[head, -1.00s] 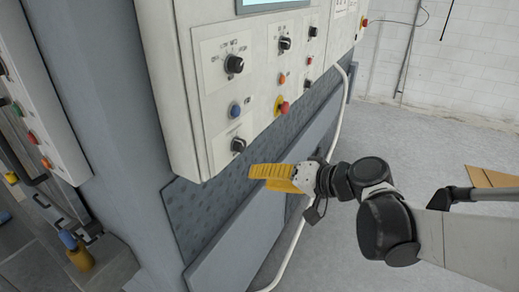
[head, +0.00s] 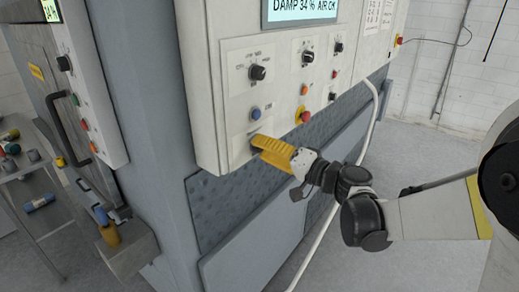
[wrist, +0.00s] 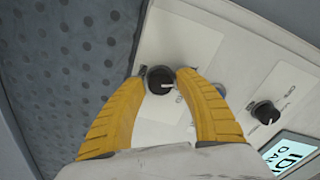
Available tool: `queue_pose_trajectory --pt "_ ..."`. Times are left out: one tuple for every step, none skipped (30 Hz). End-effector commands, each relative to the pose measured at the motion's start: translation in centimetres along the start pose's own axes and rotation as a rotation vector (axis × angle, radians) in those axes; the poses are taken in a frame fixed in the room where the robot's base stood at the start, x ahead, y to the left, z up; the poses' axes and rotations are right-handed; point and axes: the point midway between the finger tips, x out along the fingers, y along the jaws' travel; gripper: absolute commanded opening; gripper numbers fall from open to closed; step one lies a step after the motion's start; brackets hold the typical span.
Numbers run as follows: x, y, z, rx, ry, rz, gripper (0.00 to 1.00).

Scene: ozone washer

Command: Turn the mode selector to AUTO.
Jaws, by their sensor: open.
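A black knob (wrist: 160,79) with a white pointer mark is between the two yellow fingers of my gripper (wrist: 160,75) in the wrist view. The fingertips are open on either side of it; I cannot tell if they touch it. In the head view my gripper (head: 259,144) is at the panel's lower left corner and covers most of that knob. A larger black knob (head: 258,72) with a printed scale is above it, and another (head: 308,56) is to the right. The lettering is too small to read, so I cannot tell which knob is the mode selector.
A blue button (head: 255,114) is just above my gripper. A lit display (head: 300,8) is at the top. A white hose (head: 372,120) runs down beside the panel.

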Motion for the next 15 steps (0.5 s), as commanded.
queue_pose_trajectory --pt "0.48 0.0 0.08 0.0 -0.002 -0.001 0.39" --pt "0.67 -0.01 0.08 0.0 -0.002 -0.001 0.39" --pt "0.85 -0.02 0.06 0.0 -0.002 -0.001 0.39" --pt "0.94 -0.02 0.05 0.0 -0.001 -0.001 0.39" --pt "0.99 -0.02 0.03 0.0 -0.001 0.0 0.39" --pt "1.03 -0.02 0.02 0.0 -0.001 0.0 0.39" --pt "1.04 -0.03 0.01 0.0 -0.001 0.0 0.39" --pt "1.04 -0.03 0.01 0.0 0.0 0.0 0.39" --pt "1.02 -0.03 0.0 0.0 0.0 0.0 0.39" --pt "1.02 -0.03 0.0 0.0 0.0 0.0 0.39" --pt "1.01 -0.03 0.0 0.0 0.0 0.0 0.39" --pt "1.01 -0.04 0.01 0.0 0.0 0.0 0.38" --pt "1.01 -0.04 0.01 0.0 0.0 0.0 0.29" --pt "1.0 -0.04 0.01 0.0 0.0 0.0 0.2" --pt "1.0 -0.04 0.01 0.0 -0.001 0.0 0.07"
